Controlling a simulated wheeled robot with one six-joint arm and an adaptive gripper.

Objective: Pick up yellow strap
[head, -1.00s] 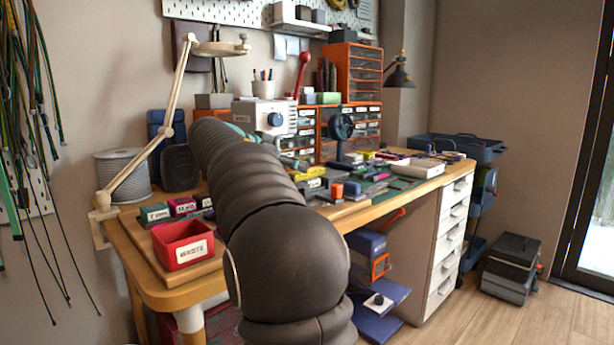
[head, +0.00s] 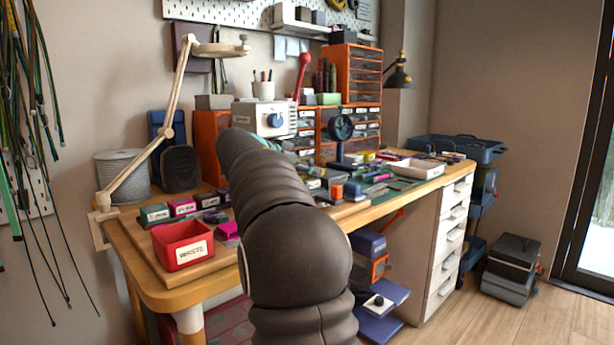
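My own dark ribbed arm reaches over the workbench and hides the middle of its top. My gripper is hidden behind the arm, so I cannot see its fingers or what they hold. A small teal part shows at the arm's far end. I cannot make out a yellow strap for certain. Small yellow pieces (head: 368,155) lie among the parts at the back right of the bench, too small to identify. Thin green and yellowish cords (head: 28,110) hang on the left wall.
A lamp arm (head: 165,132) rises at the left. A white tray (head: 417,168) sits at the right. Orange drawer units (head: 355,75) stand behind. Floor at right is partly clear.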

